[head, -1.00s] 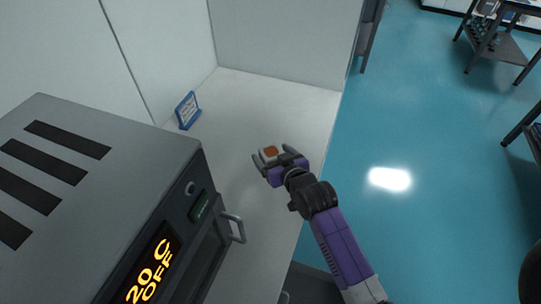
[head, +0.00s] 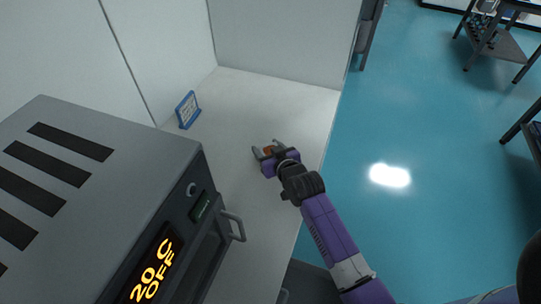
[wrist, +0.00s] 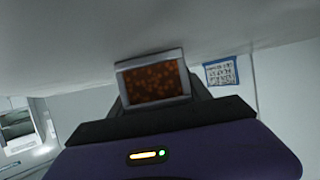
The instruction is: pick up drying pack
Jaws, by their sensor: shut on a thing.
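The drying pack (head: 268,150) is a small light-framed block with an orange-brown face. It sits between the fingers of my gripper (head: 266,150), above or on the white bench. In the wrist view the drying pack (wrist: 152,80) shows its speckled orange-brown window and pale rim, just beyond my purple gripper body. My gripper is shut on it. The fingers are partly hidden in the wrist view. I cannot tell whether the pack touches the bench.
A grey oven (head: 110,180) with a display reading "20 C OFF" and a door handle (head: 234,226) stands at the left. A blue-framed sign (head: 187,110) stands on the white bench (head: 290,100), near the back wall. Blue floor is open at the right.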

